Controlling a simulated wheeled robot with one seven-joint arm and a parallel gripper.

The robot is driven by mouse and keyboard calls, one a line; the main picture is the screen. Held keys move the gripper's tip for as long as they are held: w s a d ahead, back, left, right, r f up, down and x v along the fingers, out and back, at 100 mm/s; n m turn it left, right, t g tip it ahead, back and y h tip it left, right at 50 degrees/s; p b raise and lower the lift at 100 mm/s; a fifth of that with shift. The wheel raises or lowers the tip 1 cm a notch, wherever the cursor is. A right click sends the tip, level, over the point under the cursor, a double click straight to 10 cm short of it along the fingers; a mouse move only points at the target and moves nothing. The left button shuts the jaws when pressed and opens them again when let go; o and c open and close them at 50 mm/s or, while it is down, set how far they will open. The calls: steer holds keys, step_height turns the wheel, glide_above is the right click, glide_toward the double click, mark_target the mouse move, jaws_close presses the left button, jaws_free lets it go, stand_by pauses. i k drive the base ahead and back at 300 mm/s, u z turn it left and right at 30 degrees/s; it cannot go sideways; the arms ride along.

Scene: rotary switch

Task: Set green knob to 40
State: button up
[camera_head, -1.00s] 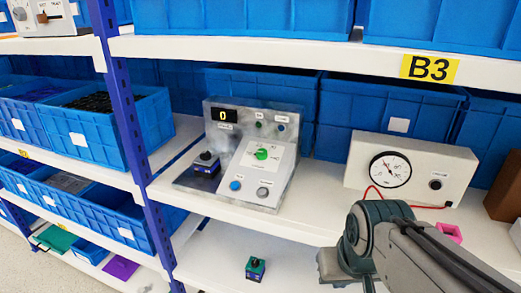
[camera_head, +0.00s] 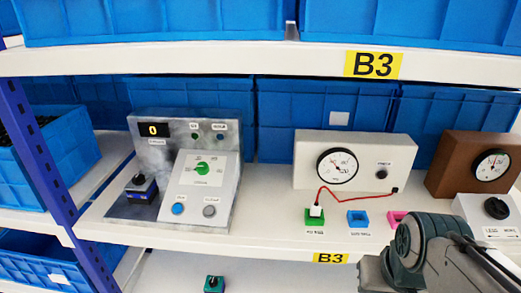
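The green knob (camera_head: 202,168) sits on the white sloped plate of a grey metal control panel (camera_head: 160,160) on the middle shelf, left of centre. Marks ring the knob, but they are too small to read. The panel's display (camera_head: 154,130) reads 0. Below the knob are a blue button (camera_head: 178,208) and a grey button (camera_head: 209,211). My arm shows at the lower right, well to the right of the panel and apart from it. My gripper's fingers are not visible in this view.
A black-knobbed block (camera_head: 139,188) stands at the panel's left. To the right are a white gauge box (camera_head: 310,165) with a red wire, green (camera_head: 314,217), blue (camera_head: 358,219) and pink sockets, and a brown gauge box (camera_head: 440,170). A blue post (camera_head: 45,165) and the upper shelf edge (camera_head: 250,64) bound the space.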

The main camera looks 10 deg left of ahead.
mark_target(203, 168)
steer(key=z, duration=1.1)
steer(key=k, duration=0.85)
steer(key=u, duration=1.45)
steer(key=i, duration=0.1)
steer(key=z, duration=0.05)
